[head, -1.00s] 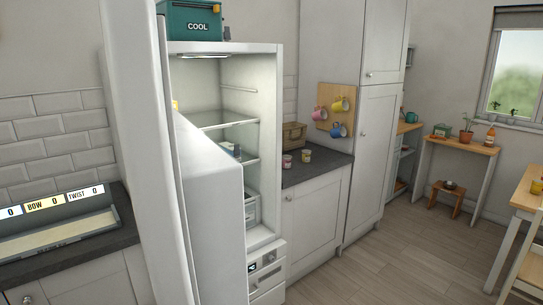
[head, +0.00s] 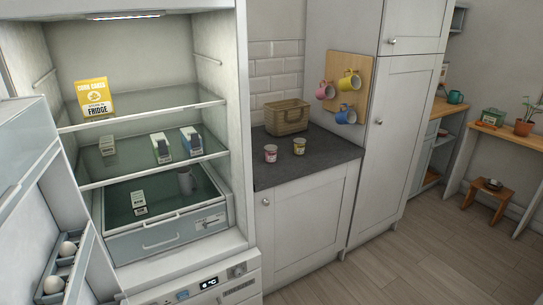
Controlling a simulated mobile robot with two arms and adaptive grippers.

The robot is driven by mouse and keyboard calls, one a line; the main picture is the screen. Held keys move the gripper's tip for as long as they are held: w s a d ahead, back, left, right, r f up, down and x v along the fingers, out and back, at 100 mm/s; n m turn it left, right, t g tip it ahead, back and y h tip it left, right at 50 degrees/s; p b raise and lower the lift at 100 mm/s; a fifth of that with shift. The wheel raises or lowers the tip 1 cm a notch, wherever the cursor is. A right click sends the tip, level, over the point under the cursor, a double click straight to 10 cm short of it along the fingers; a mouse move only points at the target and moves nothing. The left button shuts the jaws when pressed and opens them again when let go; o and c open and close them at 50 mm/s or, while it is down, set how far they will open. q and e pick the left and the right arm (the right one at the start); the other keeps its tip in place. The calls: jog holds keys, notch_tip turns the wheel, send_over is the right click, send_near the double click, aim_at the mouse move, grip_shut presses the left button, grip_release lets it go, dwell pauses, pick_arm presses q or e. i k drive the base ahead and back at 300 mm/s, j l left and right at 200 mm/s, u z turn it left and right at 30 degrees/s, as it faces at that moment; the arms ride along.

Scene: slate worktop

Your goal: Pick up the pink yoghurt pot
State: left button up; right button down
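The pink yoghurt pot (head: 271,153) stands upright on the slate worktop (head: 325,157), right of the fridge. A second pot with a yellow label (head: 299,146) stands just to its right, with a small gap between them. Neither of my grippers shows in the head view.
The fridge is open, with its door (head: 35,190) at the left and cartons and a yellow box (head: 95,98) on its shelves. A wicker basket (head: 287,118) stands behind the pots. Mugs hang on a wooden board (head: 347,85).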

aim_at(270, 150)
jog(key=i+u, duration=0.15)
jog(key=i, duration=0.3)
jog(key=i+l+u, duration=0.1)
jog(key=i, duration=0.3)
